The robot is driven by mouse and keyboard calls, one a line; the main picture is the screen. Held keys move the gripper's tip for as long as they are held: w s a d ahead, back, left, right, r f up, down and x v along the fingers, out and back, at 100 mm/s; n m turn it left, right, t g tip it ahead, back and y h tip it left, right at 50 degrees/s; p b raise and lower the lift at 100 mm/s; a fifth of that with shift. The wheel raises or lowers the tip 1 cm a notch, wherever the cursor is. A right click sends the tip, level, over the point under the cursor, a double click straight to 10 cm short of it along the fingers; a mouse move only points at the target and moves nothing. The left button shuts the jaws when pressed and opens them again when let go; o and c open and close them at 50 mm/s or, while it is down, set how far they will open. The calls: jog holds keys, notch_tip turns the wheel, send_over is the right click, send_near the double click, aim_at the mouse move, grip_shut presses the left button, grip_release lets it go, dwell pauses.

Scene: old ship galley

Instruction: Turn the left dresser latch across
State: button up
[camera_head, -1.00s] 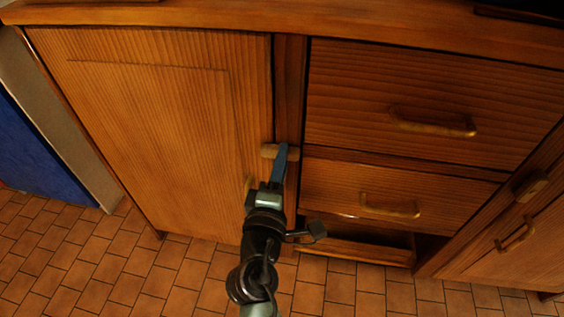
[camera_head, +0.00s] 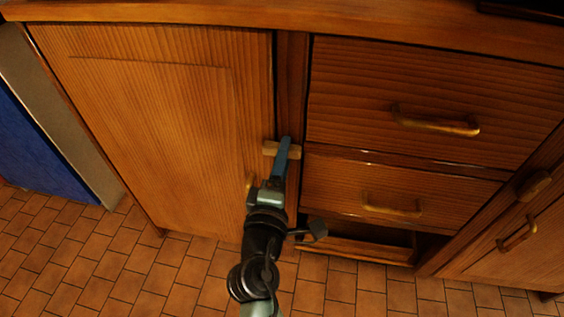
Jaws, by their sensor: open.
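The left dresser latch (camera_head: 269,149) is a small wooden turn-piece at the right edge of the left door (camera_head: 160,120). It lies roughly crosswise, from the door edge toward the upright post (camera_head: 291,85). My gripper (camera_head: 284,146) is at the latch, its blue finger in front of the latch's middle. The finger hides part of the latch, and I cannot tell whether they touch. The left door looks shut. Its brass handle (camera_head: 249,185) is partly hidden behind my gripper.
An upper drawer (camera_head: 430,95) and a lower drawer (camera_head: 390,190) with brass handles are to the right. Below them is an open recess (camera_head: 370,240). A right door (camera_head: 515,245) has its own wooden latch (camera_head: 533,186). Tiled floor (camera_head: 60,250) lies in front.

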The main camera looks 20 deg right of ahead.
jog(key=p+v, duration=0.1)
jog(key=v, duration=1.2)
jog(key=w+a+r+m+t+y+p, duration=0.1)
jog(key=w+r+m+t, duration=0.15)
jog(key=r, duration=0.85)
jog(key=w+a+r+m+t+y+p, duration=0.15)
jog(key=r+m, duration=0.25)
jog(key=r, duration=0.7)
jog(key=w+a+r+m+t+y+p, duration=0.1)
jog(key=w+a+r+m+t, duration=0.2)
jog(key=r, duration=0.8)
jog(key=s+a+r+m+t+y+p, duration=0.1)
jog(key=s+a+r+t+y+p, duration=0.2)
jog(key=r, duration=0.8)
jog(key=s+a+r+m+t+y+p, duration=0.15)
jog(key=s+r+y, duration=0.3)
jog(key=r, duration=0.65)
notch_tip(320, 180, up, 35)
jog(key=n+h+p, duration=0.1)
jog(key=p, duration=3.4)
jog(key=shift+s+d+t, duration=0.2)
jog(key=shift+s+t, duration=0.05)
jog(key=shift+t, duration=0.2)
jog(key=shift+c, duration=0.8)
